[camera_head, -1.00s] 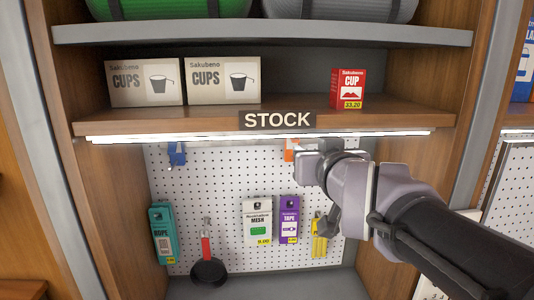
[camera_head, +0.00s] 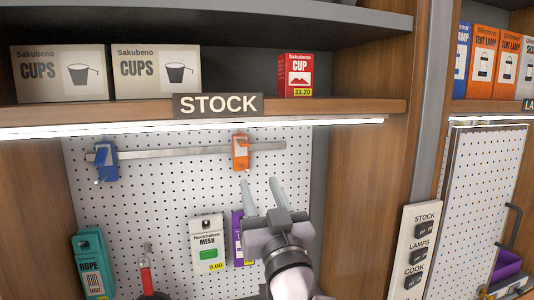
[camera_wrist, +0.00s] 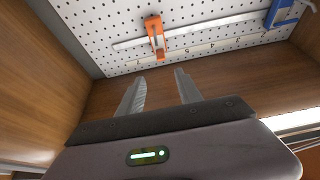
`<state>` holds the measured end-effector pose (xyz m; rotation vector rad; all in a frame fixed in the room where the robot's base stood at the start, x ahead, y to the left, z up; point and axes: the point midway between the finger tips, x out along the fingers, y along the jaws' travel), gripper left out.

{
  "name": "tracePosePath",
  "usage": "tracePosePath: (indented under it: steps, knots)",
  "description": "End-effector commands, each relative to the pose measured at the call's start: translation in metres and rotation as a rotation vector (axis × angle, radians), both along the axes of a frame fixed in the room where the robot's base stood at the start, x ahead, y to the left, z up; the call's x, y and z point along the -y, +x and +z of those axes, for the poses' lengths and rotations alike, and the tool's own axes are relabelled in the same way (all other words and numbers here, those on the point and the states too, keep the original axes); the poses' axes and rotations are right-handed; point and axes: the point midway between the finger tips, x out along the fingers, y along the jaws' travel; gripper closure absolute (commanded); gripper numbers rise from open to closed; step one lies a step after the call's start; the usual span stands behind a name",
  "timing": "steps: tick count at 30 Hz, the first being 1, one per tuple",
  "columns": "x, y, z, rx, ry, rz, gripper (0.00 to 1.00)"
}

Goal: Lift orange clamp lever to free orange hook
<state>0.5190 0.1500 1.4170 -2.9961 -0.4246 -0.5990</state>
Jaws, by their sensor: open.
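The orange clamp (camera_head: 240,152) sits near the right end of a grey metal rail (camera_head: 175,153) on the white pegboard. It also shows in the wrist view (camera_wrist: 155,37), ahead of my fingers. The orange hook cannot be told apart from the clamp at this size. A blue clamp (camera_head: 105,161) sits near the rail's left end. It also shows in the wrist view (camera_wrist: 284,13) at the upper right. My gripper (camera_head: 262,188) is open and empty, below and slightly right of the orange clamp in the head view. Its fingers are apart from the clamp.
The STOCK shelf (camera_head: 375,106) with cup boxes overhangs the pegboard. Below the rail hang a teal rope pack (camera_head: 92,262), a white mesh pack (camera_head: 207,243), a purple pack (camera_head: 238,238) and a red-handled pan (camera_head: 146,278). A wooden side wall (camera_head: 350,185) stands right of my gripper.

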Motion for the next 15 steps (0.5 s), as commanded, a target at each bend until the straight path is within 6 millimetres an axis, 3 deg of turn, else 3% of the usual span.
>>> tracePosePath:
  steps: [9, 15]
  knots:
    - [-0.023, 0.084, 0.04, -0.001, -0.001, -0.001, 0.58]
    - [-0.034, 0.123, 0.057, 0.0, -0.001, -0.002, 0.58]
